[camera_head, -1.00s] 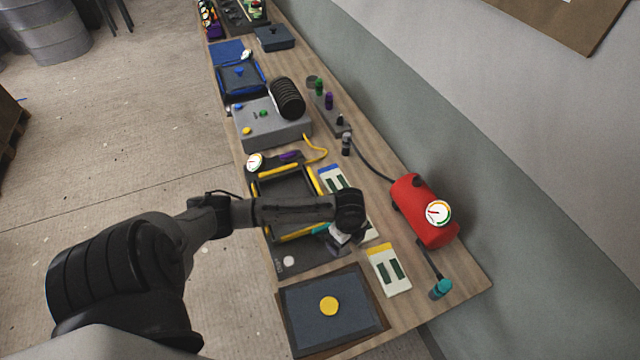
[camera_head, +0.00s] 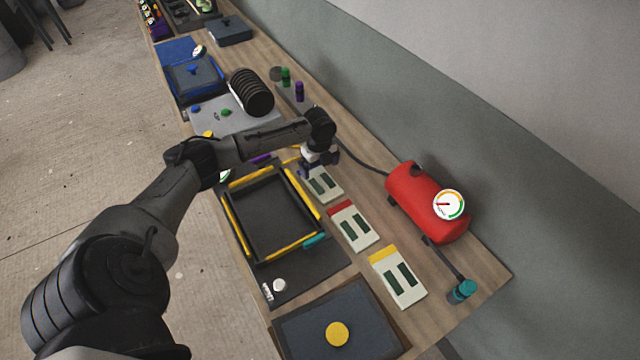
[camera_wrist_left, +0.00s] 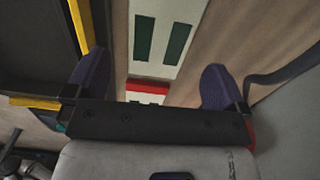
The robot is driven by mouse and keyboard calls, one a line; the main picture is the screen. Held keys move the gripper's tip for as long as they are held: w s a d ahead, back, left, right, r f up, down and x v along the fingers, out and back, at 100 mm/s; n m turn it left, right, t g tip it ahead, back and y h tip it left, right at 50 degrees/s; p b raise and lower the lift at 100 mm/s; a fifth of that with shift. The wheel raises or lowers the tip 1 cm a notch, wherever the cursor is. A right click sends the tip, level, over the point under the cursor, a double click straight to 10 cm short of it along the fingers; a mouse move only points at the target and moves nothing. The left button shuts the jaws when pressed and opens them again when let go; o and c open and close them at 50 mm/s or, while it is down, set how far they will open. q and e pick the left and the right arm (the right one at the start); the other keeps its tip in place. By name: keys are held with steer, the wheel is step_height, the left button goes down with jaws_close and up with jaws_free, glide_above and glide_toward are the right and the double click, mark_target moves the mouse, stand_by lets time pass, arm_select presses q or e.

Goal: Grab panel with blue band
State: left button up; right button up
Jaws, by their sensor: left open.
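The panel with the blue band (camera_head: 325,186) lies on the bench as a pale plate with two dark green slots. My left gripper hides its banded end in the head view. My left gripper (camera_head: 319,166) is open and empty over that end. In the left wrist view the two dark purple fingers stand wide apart, with the slotted panel (camera_wrist_left: 163,38) running between and beyond them. Its blue band is not visible there. I cannot tell the height of the fingers above the panel. My right gripper is not in view.
A red-banded panel (camera_head: 354,227) and a yellow-banded panel (camera_head: 399,276) lie nearer on the bench. A dark mould frame with yellow edges (camera_head: 270,212) is to the left. A red tank with a gauge (camera_head: 428,203) and its hose are to the right.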

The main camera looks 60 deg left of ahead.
mark_target(320, 181)
arm_select(q)
steer(key=shift+w+d+f+b, duration=0.1)
steer(key=shift+f+b, duration=0.1)
steer(key=shift+f, duration=1.55)
steer(key=shift+d+f+b, duration=0.1)
steer(key=shift+f+b, duration=0.05)
steer(key=shift+f, duration=1.6)
steer(key=shift+c, duration=0.4)
steer(key=c, duration=0.6)
